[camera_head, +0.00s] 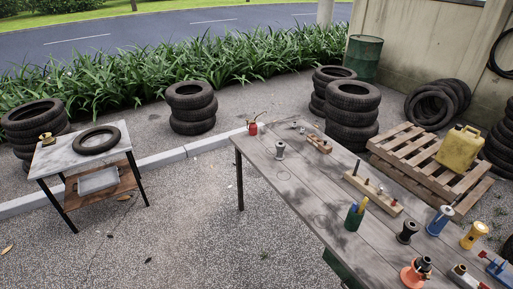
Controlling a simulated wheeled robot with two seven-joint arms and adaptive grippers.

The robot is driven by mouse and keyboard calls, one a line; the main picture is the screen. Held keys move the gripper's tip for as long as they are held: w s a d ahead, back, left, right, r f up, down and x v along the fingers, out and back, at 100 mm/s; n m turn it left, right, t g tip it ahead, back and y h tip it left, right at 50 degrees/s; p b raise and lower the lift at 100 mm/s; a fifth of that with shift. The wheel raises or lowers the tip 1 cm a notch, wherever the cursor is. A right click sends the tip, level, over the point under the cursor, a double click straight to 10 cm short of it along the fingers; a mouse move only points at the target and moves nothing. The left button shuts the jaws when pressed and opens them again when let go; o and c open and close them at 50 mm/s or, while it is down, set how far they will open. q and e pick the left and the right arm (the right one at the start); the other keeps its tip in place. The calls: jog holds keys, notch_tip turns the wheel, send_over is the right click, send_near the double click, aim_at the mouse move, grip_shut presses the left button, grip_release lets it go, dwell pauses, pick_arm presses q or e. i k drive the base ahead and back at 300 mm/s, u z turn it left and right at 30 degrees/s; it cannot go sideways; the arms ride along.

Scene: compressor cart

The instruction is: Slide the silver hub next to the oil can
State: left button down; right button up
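The silver hub (280,150), a small spool-like grey piece, stands upright near the far left part of the wooden table. The oil can (252,128), red with a thin spout, stands at the table's far left corner, left of and behind the hub. A short gap of bare tabletop separates the two. Neither of my grippers shows in the head view.
The wooden table (297,187) also holds wooden blocks with pegs (372,194), a green cup (354,217), a dark hub (407,232), blue, yellow and orange pieces. A cart (57,162) with a tyre (95,140) stands left. Open pavement lies between.

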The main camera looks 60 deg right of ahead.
aim_at(280, 150)
jog(key=i, duration=0.4)
jog(key=z, duration=2.85)
jog(key=i, duration=1.2)
